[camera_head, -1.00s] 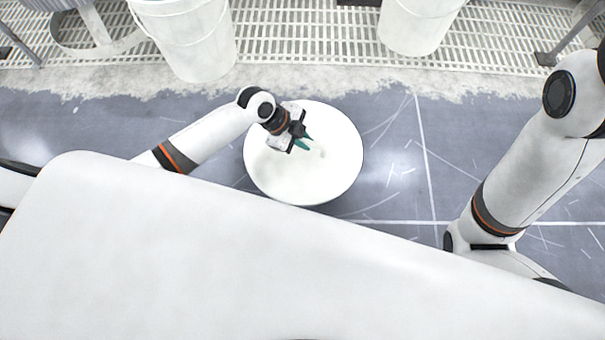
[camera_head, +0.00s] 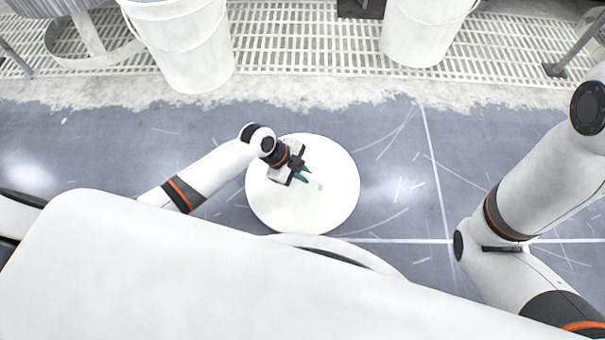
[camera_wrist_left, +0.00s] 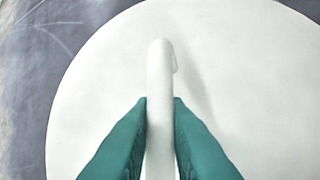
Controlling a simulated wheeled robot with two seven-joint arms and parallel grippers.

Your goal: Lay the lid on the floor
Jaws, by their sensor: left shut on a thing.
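The lid (camera_head: 325,205) is a white round disc in the middle of the head view, and it fills most of the left wrist view (camera_wrist_left: 90,90). A narrow upright white handle (camera_wrist_left: 160,85) rises from it. My left gripper (camera_head: 305,174) is over the lid, its green fingers shut on the handle from both sides in the left wrist view (camera_wrist_left: 160,130). The lid looks about level above or at the grey floor (camera_head: 390,165); I cannot tell whether it touches. My right arm shows at the right, but its gripper is out of view.
Two white buckets, one at the back left (camera_head: 185,50) and one at the back right (camera_head: 422,35), stand by a pale metal grating (camera_head: 300,40). A white curved rim (camera_head: 345,250) shows below the lid, partly hidden by my body. The floor right of the lid is clear.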

